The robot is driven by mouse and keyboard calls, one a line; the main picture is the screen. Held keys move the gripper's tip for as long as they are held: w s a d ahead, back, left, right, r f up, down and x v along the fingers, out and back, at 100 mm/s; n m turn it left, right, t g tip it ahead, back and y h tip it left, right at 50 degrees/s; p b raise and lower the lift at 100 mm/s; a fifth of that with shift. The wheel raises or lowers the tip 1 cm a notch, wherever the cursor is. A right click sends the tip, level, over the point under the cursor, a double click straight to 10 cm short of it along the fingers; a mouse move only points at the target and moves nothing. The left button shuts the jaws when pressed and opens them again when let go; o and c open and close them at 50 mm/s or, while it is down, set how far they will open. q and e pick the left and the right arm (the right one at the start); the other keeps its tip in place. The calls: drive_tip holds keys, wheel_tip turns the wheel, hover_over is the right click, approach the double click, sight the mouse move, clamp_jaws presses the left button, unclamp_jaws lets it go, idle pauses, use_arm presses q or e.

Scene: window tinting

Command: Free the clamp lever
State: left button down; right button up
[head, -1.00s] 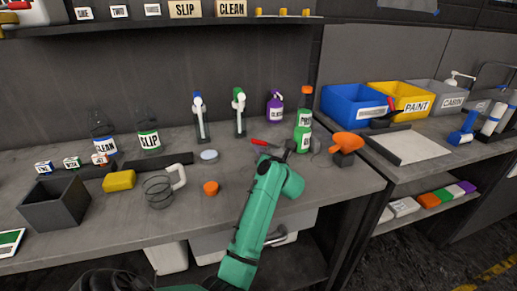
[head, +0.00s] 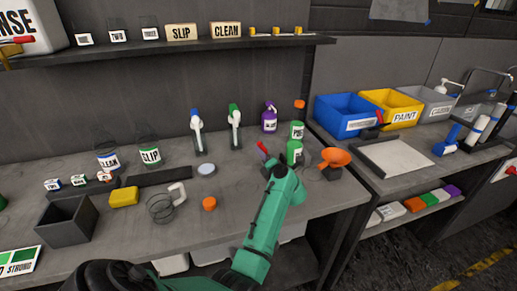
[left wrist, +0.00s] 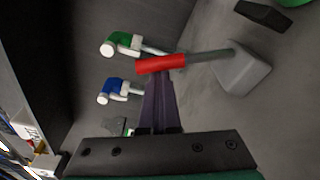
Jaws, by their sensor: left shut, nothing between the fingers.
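The clamp lever has a red handle (head: 263,147) on the workbench in the head view. In the left wrist view the red handle (left wrist: 161,64) lies across the picture, and its grey rod runs right to a grey block (left wrist: 243,70). My left gripper (head: 270,164) is at the lever in the head view. In the left wrist view its dark fingers (left wrist: 158,84) are shut and empty, with the tips right at the handle. I cannot tell whether they touch it. The lever's base is hidden behind my gripper in the head view. My right gripper is not in view.
Spray bottles with blue (head: 196,122) and green (head: 234,118) tops stand behind left. An orange cap-like piece (head: 209,204) sits in front.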

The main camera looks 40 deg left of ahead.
use_arm(q)
drive_tip(key=shift+w+d+r+m+p, duration=0.35)
drive_tip(key=shift+w+m, duration=0.2)
drive_tip(key=shift+m, duration=0.4)
drive_tip(key=shift+w+d+r+m+p, duration=0.3)
drive_tip(key=shift+w+d+m, duration=0.15)
drive_tip(key=shift+m, duration=0.45)
drive_tip(key=shift+w+d+r+m+p, duration=0.35)
drive_tip(key=shift+w+m, duration=0.25)
drive_tip(key=shift+m, duration=0.35)
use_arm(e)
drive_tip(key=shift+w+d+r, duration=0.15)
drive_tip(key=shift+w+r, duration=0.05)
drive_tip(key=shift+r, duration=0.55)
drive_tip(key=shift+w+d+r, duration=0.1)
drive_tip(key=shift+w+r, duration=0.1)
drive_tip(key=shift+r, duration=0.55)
use_arm(q)
drive_tip(key=shift+f, duration=0.1)
